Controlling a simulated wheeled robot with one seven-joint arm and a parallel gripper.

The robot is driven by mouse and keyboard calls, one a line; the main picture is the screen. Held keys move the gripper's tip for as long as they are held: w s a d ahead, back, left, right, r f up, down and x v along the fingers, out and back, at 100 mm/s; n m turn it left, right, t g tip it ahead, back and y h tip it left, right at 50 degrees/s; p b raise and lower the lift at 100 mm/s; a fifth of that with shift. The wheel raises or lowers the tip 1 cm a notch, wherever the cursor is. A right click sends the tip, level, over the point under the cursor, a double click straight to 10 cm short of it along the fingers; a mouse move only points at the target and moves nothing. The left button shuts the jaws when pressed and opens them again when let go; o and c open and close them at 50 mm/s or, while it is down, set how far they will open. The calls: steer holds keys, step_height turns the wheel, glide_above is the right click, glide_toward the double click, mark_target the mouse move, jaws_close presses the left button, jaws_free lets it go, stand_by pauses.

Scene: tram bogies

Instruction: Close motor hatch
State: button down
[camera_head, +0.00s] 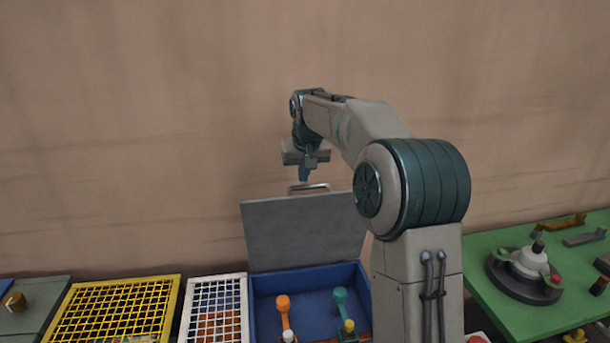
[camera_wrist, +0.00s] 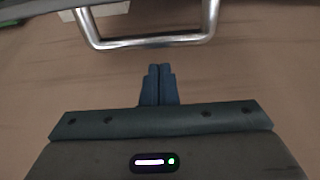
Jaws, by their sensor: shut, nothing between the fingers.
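The motor hatch (camera_head: 305,232) is a flat grey lid standing upright, open, at the back of a blue box (camera_head: 310,277). A metal bar handle (camera_head: 309,187) sits at its top edge. My gripper (camera_head: 305,177) is just above the handle in the head view, its fingers pointing down. In the wrist view my gripper's blue fingers (camera_wrist: 158,70) are together and empty. The handle (camera_wrist: 150,43) shows beyond the fingertips, apart from them in the picture. Whether they touch in depth I cannot tell.
The open box holds an orange piece (camera_head: 283,303) and a teal piece (camera_head: 340,296). A white grid crate (camera_head: 187,300) and a yellow grid crate (camera_head: 125,279) stand to the left. A green table (camera_head: 500,300) with parts is at the right. A bare wall (camera_head: 150,120) rises behind.

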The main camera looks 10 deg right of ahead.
steer(key=shift+s, duration=0.9)
steer(key=shift+s+f, duration=0.15)
